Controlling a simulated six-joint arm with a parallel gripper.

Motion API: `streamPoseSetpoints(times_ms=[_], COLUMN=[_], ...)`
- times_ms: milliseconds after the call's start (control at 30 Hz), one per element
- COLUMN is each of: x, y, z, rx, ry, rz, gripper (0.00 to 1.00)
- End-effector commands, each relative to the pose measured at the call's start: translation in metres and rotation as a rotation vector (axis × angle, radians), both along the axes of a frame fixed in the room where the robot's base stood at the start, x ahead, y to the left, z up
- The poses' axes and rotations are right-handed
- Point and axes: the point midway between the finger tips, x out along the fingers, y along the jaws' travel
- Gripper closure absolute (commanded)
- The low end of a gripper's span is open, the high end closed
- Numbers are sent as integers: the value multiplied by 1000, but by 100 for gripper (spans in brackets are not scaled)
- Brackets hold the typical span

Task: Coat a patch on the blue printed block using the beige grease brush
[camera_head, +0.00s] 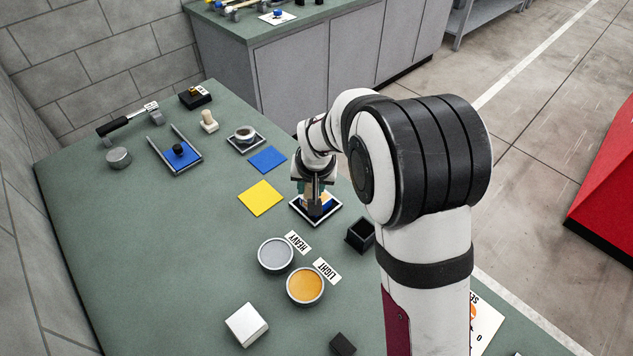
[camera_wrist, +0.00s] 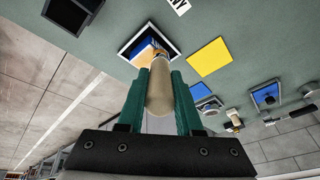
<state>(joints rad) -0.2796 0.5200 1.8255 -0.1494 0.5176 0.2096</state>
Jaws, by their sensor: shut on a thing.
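My gripper (camera_head: 314,192) is shut on the beige grease brush, whose rounded handle shows between the green fingers in the wrist view (camera_wrist: 160,90). The brush points down into a dark tray with a white rim (camera_head: 296,208), also seen in the wrist view (camera_wrist: 176,52). In the tray lies the blue printed block (camera_wrist: 142,43), with an orange-yellow area beside the blue. The brush end is at or just above the block; I cannot tell whether it touches. The gripper hides much of the block in the head view.
Pots of grey grease (camera_head: 275,254) and orange grease (camera_head: 305,286) stand in front, labelled HEAVY and LIGHT. A black open box (camera_head: 361,235) is close on the right. Yellow (camera_head: 260,198) and blue (camera_head: 268,159) flat squares lie left.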

Motion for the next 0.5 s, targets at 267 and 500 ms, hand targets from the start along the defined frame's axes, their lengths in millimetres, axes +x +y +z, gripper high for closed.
streamPoseSetpoints(times_ms=[267,500], x=[19,34], y=[-19,-35], z=[0,0], rx=[0,0], ry=[-1,-1], rz=[-3,-3], gripper=[100,100])
